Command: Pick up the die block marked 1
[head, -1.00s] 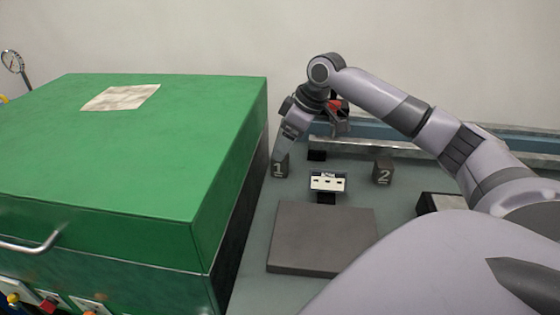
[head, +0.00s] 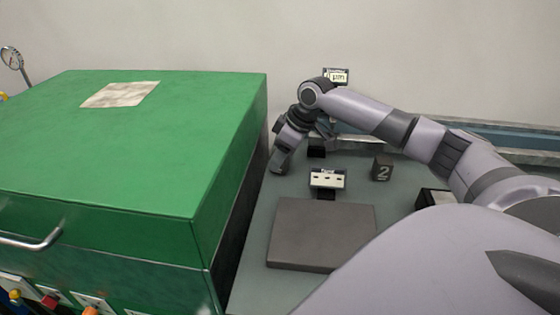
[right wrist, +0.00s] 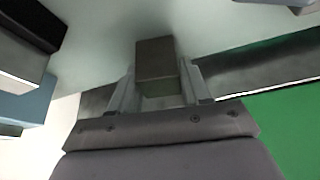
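The die block marked 1 is hidden behind my right gripper (head: 277,168) in the head view, at the left side of the bench near the green housing. In the right wrist view a dark block (right wrist: 156,62) sits between the two fingers of my right gripper (right wrist: 160,85). The fingers stand close on both sides of it, and I cannot tell whether they touch it. The die block marked 2 (head: 382,169) stands on the bench to the right. My left gripper is not in view.
The large green housing (head: 130,150) stands close to the left of my right gripper. A small labelled stand (head: 327,181) and a flat grey-brown plate (head: 322,236) are in front. A rail (head: 500,145) runs along the back. A dark box (head: 434,199) is partly hidden by my arm.

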